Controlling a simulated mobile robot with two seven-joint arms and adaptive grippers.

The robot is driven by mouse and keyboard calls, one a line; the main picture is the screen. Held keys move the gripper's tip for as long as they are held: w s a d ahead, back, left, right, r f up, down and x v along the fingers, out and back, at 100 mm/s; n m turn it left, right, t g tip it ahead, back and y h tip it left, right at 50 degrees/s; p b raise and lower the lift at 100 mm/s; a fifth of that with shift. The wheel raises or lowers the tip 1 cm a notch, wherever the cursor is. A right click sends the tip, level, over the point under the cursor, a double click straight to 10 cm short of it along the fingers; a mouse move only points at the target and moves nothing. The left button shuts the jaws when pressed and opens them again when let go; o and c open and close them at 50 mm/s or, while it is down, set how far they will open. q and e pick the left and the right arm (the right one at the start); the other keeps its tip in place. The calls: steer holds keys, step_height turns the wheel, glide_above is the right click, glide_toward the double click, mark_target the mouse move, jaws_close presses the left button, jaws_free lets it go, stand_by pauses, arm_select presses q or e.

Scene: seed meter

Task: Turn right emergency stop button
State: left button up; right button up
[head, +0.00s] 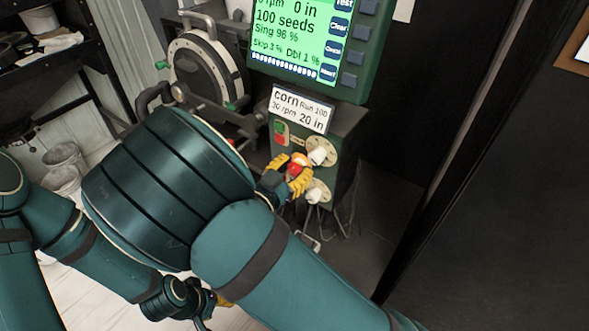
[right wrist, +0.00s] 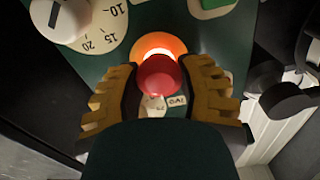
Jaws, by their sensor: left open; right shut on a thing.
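The emergency stop button (head: 296,168) is a red knob on the front of the green control box. In the right wrist view the red knob (right wrist: 160,77) stands before an orange ring (right wrist: 158,44). My right gripper (head: 289,172) has its yellow fingers on either side of the knob and is shut on it. The fingers also show in the right wrist view (right wrist: 163,66). Part of the knob's rim is hidden by the fingers in the head view. My left gripper (head: 218,302) is low in the head view, away from the box, open and mostly hidden behind my arm.
White dials (head: 318,155) with round scales sit right beside the button, one above and one below. A small green and red switch (head: 280,132) is above left. A label plate (head: 300,110) and a green display (head: 292,38) stand above. A round seed meter (head: 203,70) is behind left.

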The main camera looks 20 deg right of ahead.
steer(key=m+b, duration=0.1)
steer(key=m, duration=0.2)
steer(key=shift+f, duration=0.1)
steer(key=shift+m+b, duration=0.6)
steer(key=shift+m, duration=0.3)
steer(key=o, duration=1.2)
steer(key=shift+d, duration=0.1)
steer(key=v, duration=1.2)
